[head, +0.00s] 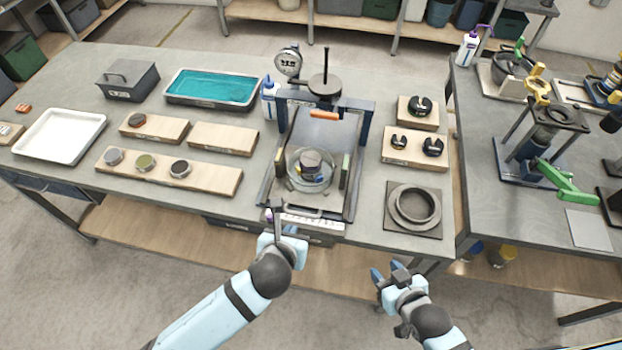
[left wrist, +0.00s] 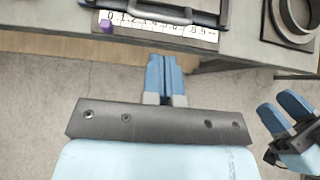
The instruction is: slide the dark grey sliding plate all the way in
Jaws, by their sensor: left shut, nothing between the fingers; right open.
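The dark grey sliding plate (head: 330,134) lies in a dark frame at the middle of the bench. A clear round dish (head: 292,172) with a dark weight inside sits on its front part. A bar handle (head: 302,211) is at the front edge; it also shows at the top of the left wrist view (left wrist: 160,15). A white number scale (left wrist: 165,31) runs below it, with a purple marker near its left end. My left gripper (head: 277,208) is shut and empty, just in front of the handle and apparently apart from it. My right gripper (head: 386,272) is open and empty, before the bench.
A dial gauge (head: 287,62) and a post stand behind the frame. A grey ring block (head: 412,207) lies right of it. Wooden boards (head: 222,138), a teal tray (head: 213,88) and a white tray (head: 60,135) lie left. A second bench with fixtures stands right.

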